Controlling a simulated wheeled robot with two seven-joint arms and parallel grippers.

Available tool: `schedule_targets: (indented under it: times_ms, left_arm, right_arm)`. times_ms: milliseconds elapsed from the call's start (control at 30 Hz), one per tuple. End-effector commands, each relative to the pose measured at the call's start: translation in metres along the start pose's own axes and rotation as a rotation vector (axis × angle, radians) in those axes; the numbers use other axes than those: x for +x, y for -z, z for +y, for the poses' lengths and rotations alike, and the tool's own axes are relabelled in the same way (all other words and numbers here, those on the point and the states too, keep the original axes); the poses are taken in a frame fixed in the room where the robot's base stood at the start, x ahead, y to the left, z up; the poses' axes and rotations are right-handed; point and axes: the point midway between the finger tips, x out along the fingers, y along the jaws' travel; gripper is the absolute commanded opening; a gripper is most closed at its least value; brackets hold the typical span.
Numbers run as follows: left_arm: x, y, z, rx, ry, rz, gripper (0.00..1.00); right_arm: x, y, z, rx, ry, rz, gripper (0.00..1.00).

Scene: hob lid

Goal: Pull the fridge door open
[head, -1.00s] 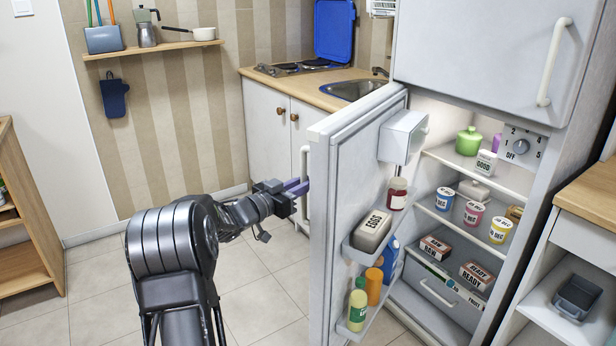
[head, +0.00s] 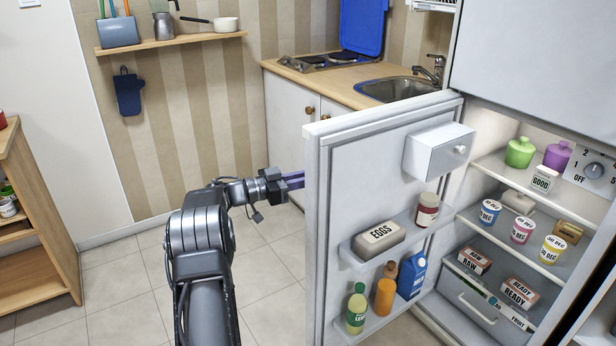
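The fridge door (head: 375,150) stands wide open, its inner side facing me. Its shelves hold an egg box, a jar and several bottles. My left gripper (head: 293,180) is at the outer side of the door's free edge, its purple fingers close together. The fingertips and door handle are hidden behind the door edge; a second ago the fingers were on the white upright handle, and the door has moved with them. My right gripper is not in view.
The fridge inside (head: 500,215) is exposed, with several tubs and packs. A counter with a sink (head: 395,89) and hob stands behind the door. A wooden shelf unit (head: 40,230) is at the left. The tiled floor (head: 120,290) between is clear.

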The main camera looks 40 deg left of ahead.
Motion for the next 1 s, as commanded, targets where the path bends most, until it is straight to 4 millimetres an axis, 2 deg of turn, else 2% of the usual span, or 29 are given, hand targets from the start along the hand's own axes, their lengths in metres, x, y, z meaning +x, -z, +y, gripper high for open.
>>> schedule_targets:
  times_ms: [467,500,600,867,1000]
  left_arm:
    - [0.0024,0.0002,0.0010,-0.002,-0.015,0.002,0.00]
    - [0.0025,0.0003,0.0010,-0.002,-0.015,0.002,0.18]
    - [0.0023,0.0003,0.0009,-0.002,-0.015,0.002,0.25]
    - [0.0008,-0.0001,0.0002,-0.001,-0.012,0.001,0.25]
    - [-0.0065,-0.0005,-0.0009,-0.001,-0.010,0.001,0.25]
  right_arm:
    - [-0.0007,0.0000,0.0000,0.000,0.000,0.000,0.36]
    - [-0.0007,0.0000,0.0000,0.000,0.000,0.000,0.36]
    - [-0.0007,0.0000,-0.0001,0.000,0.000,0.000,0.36]
    - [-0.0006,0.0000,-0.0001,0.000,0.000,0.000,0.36]
    - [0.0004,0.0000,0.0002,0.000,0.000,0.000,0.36]
